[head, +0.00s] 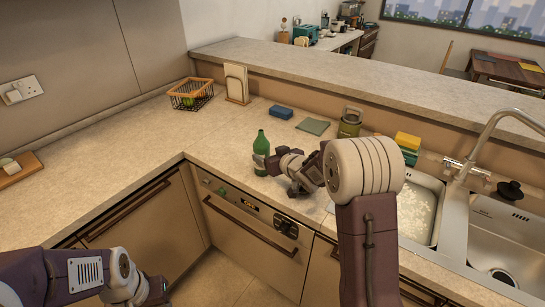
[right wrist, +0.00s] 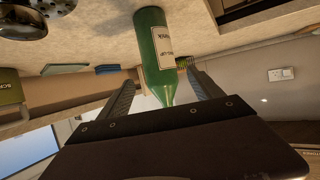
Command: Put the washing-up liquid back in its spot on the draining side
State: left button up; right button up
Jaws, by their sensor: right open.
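The washing-up liquid is likely the green bottle (head: 261,146) with a pale label, upright on the counter near its front edge, left of the sinks. My right gripper (head: 270,165) is at the bottle, reaching in from the right. In the right wrist view the bottle (right wrist: 157,50) stands between the two open fingers (right wrist: 160,95), its narrow top toward the palm. My left gripper (head: 158,290) is low at the bottom left, away from the counter; its fingers are too small to read. No marked spot for the bottle shows clearly.
Behind the bottle are a blue sponge (head: 281,112), a green cloth (head: 313,126) and a green tin (head: 350,122). A sponge stack (head: 407,142) stands by the soapy sink (head: 437,205) and tap (head: 470,150). A wire basket (head: 192,94) is at the back left. The left counter is mostly clear.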

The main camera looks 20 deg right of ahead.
jog(key=s+f+g+h, duration=0.1)
jog(key=s, duration=0.2)
jog(key=s+d+f+m+g, duration=0.1)
jog(key=s+f, duration=0.1)
jog(key=s, duration=0.2)
jog(key=s+f+g+h, duration=0.1)
jog(key=s+f+g, duration=0.1)
jog(key=s, duration=0.1)
jog(key=shift+s+d+f+m+h, duration=0.15)
jog(key=shift+s+m+h, duration=0.15)
jog(key=s+a+f+g, duration=0.1)
jog(key=s+g, duration=0.1)
jog(key=s, duration=0.5)
jog(key=s+a+f+g+p, duration=0.1)
jog(key=s+f+g, duration=0.1)
jog(key=s, duration=0.6)
jog(key=s+a+f+g+p, duration=0.1)
jog(key=s+g, duration=0.3)
jog(key=s, duration=0.3)
jog(key=shift+s+a+f+m, duration=0.25)
jog(key=shift+a+f+m, duration=0.05)
jog(key=shift+a+m, duration=0.1)
